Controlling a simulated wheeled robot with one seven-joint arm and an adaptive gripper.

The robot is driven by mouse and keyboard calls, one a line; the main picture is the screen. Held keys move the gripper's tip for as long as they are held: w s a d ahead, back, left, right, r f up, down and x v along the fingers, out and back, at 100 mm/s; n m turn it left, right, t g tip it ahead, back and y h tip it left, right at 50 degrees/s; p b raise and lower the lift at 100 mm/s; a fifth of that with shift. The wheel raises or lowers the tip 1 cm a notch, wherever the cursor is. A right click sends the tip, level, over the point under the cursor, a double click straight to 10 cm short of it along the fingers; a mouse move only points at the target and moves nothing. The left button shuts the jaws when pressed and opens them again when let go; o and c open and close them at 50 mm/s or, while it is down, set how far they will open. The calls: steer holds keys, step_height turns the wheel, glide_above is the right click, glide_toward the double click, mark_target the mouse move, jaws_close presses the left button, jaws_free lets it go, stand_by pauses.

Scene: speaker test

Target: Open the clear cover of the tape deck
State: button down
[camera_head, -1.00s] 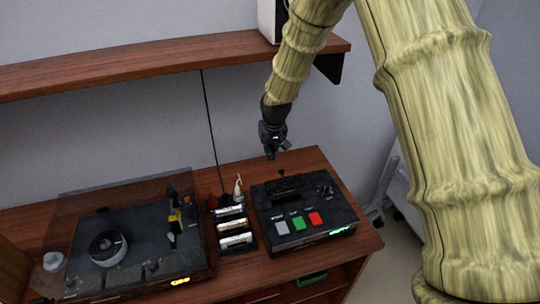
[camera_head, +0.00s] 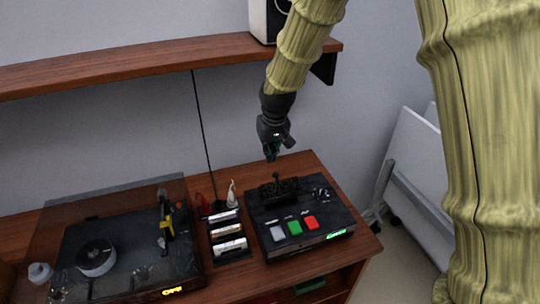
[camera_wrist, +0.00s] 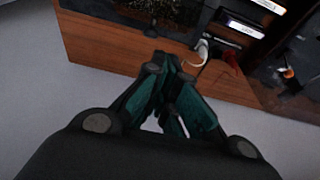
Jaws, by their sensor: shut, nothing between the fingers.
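The tape deck (camera_head: 262,232) is a black box on the right of the wooden cabinet top, with grey, green and red buttons and a lit green display on its front. At its back part is a dark raised area with a small upright knob (camera_head: 276,177). I cannot make out the clear cover's outline there. My gripper (camera_head: 270,155) is shut and empty, pointing down above the back of the deck, apart from it. In the wrist view its teal fingers (camera_wrist: 170,72) are together, and part of the deck (camera_wrist: 155,8) shows at the top edge.
A rack of cassettes (camera_head: 228,230) stands left of the deck. Left of that is a turntable (camera_head: 130,250) with a see-through lid. A wooden shelf (camera_head: 150,66) with a speaker (camera_head: 264,20) runs along the wall above. A white panel (camera_head: 415,160) stands at the right.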

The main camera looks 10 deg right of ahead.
mark_target(278, 184)
step_height(278, 184, up, 5)
steer(key=w+m+t+y+p, duration=0.1)
steer(key=m+t+y+p, duration=0.2)
steer(key=m, duration=0.5)
steer(key=s+d+m+g+h+p, duration=0.15)
steer(key=s+d+m+p, duration=0.25)
steer(key=s+d+m, duration=0.45)
steer(key=shift+m+y, duration=0.25)
steer(key=shift+m, duration=0.3)
steer(key=b+x, duration=0.1)
steer(key=x, duration=0.4)
steer(key=w+b+x, duration=0.1)
steer(key=b+x, duration=0.1)
steer(key=x, duration=0.2)
steer(key=a+b+x, duration=0.1)
steer(key=x, duration=0.4)
steer(key=shift+w+a+r, duration=0.15)
steer(key=shift+w, duration=0.15)
steer(key=shift+w, duration=0.2)
steer(key=shift+w+p, duration=0.2)
steer(key=shift+p, duration=0.1)
